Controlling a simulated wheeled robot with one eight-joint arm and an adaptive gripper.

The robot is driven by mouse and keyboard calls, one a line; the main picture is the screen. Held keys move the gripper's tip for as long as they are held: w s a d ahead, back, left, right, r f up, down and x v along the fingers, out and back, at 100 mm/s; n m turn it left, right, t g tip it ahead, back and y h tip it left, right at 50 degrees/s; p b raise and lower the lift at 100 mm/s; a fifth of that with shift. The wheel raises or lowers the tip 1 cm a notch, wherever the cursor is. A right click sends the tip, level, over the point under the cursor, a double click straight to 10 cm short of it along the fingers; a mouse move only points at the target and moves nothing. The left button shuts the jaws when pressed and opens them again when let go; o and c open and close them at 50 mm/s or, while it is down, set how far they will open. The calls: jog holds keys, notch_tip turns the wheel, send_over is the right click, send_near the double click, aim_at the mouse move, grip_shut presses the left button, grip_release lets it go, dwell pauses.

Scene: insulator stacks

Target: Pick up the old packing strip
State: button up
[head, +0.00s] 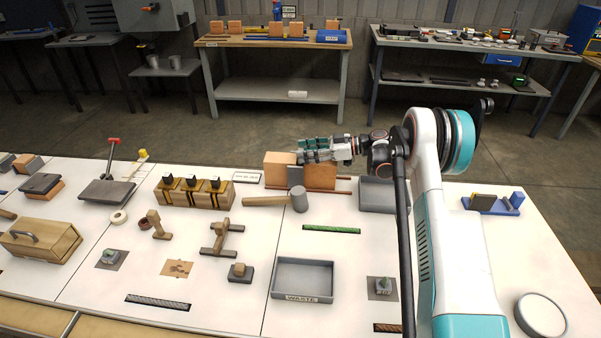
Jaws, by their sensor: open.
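Several strips lie on the white table. A green strip (331,229) lies right of centre, above the grey tray marked WASTE (303,279). A dark grey, patterned strip (158,302) lies near the front edge at left. A brown strip (387,328) lies at the bottom of the picture, beside my arm and partly cut off by it. I cannot tell from looks alone which one is the old packing strip. My gripper (305,151) is open at the back of the table, pointing left, above or just in front of the orange-brown blocks, well away from the strips.
Orange-brown blocks (280,171) stand by my gripper. A mallet (298,199) lies in front of them. A second grey tray (378,195) is partly behind my arm. Wooden stands (221,238) and a wooden box (40,242) are at left. A round dish (541,314) sits at right.

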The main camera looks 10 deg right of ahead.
jog(key=shift+x, duration=1.1)
jog(key=shift+d, duration=0.1)
jog(key=c, duration=0.6)
